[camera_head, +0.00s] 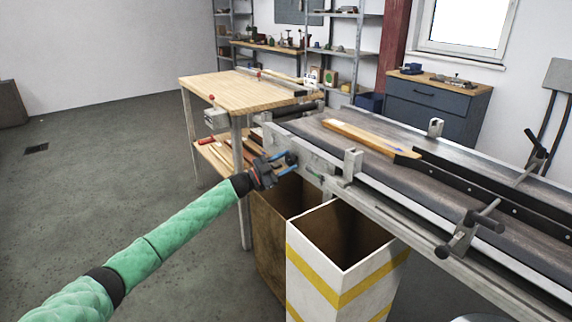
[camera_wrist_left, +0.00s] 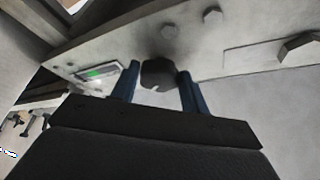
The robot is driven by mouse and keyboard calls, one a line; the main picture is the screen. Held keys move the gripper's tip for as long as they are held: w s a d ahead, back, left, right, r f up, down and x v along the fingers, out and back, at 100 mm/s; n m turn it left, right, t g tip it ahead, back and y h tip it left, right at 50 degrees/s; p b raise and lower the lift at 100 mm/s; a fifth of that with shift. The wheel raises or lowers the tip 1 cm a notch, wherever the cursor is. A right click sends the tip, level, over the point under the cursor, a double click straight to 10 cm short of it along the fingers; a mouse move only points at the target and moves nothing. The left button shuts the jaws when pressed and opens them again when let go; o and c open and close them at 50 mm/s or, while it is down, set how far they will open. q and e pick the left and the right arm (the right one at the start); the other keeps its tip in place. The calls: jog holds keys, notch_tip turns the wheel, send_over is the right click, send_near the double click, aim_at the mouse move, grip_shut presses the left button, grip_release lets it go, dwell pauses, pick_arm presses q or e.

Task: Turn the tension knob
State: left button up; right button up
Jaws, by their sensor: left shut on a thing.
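The tension knob (camera_wrist_left: 158,73) is a black, faceted knob on the side plate of the conveyor. In the left wrist view my left gripper (camera_wrist_left: 157,80) has its two blue fingers on either side of the knob, shut on it. In the head view my left gripper (camera_head: 286,160) is at the near end of the conveyor frame (camera_head: 310,157), with the knob (camera_head: 292,158) showing small and dark between its fingers. A green-marked gauge slot (camera_wrist_left: 98,72) sits left of the knob in the left wrist view. My right gripper is not in view.
A white bin with yellow stripes (camera_head: 318,262) and a brown bin (camera_head: 268,232) stand below the conveyor. A wooden board (camera_head: 365,137) lies on the belt (camera_head: 400,175) against a black guide rail. A wooden workbench (camera_head: 240,92) stands behind. Floor at left is clear.

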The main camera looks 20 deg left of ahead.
pick_arm(q)
jog(key=shift+m+g, duration=0.4)
jog(key=shift+m, duration=0.2)
jog(key=o, duration=1)
jog(key=v, duration=0.8)
jog(key=shift+w, duration=0.1)
